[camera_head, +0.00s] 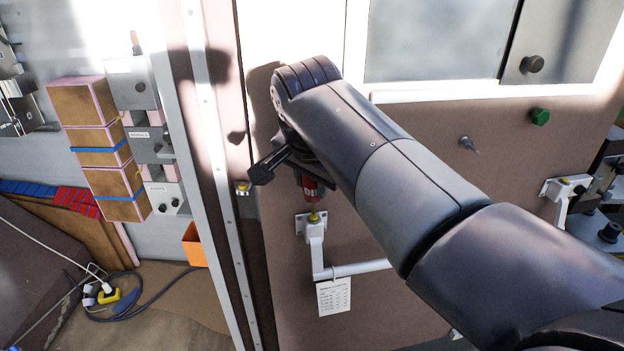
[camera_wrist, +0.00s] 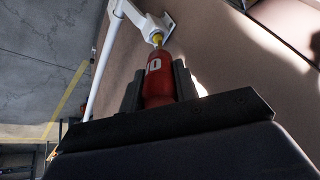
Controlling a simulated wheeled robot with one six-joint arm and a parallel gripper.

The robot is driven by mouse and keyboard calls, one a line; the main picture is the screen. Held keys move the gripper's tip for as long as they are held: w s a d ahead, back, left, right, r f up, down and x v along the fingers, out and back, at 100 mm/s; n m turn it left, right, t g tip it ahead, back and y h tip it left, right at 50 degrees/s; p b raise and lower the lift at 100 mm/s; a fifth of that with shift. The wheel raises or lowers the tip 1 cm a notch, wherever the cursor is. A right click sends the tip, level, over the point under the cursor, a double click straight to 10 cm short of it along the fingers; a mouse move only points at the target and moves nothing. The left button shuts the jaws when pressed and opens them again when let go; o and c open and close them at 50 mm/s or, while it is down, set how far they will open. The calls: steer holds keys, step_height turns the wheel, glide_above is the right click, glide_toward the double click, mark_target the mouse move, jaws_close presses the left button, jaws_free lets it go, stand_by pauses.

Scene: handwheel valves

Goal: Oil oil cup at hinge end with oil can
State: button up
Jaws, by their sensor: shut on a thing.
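My gripper (camera_wrist: 157,82) is shut on the red oil can (camera_wrist: 160,92), with one finger on each side of it. In the head view the red can (camera_head: 309,187) shows just below my wrist, partly hidden, its spout pointing down. The spout tip is at a small yellow oil cup (camera_head: 314,217) on top of the left white bracket (camera_head: 302,226). In the wrist view the spout also meets the yellow cup (camera_wrist: 157,41) on the white bracket (camera_wrist: 140,20). Whether the tip touches or is inside the cup is hard to tell.
A white bar (camera_head: 355,269) runs right from the bracket, with a paper tag (camera_head: 334,297) hanging from it. Another white bracket (camera_head: 557,190) with a yellow top is at the right. A green knob (camera_head: 540,116) and a small spigot (camera_head: 467,143) stick out of the brown panel.

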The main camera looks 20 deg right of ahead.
steer(key=shift+f+b, duration=0.3)
steer(key=shift+f, duration=0.2)
stand_by(0.8)
step_height(320, 180, up, 7)
steer(key=p, duration=0.6)
steer(key=shift+r, duration=0.1)
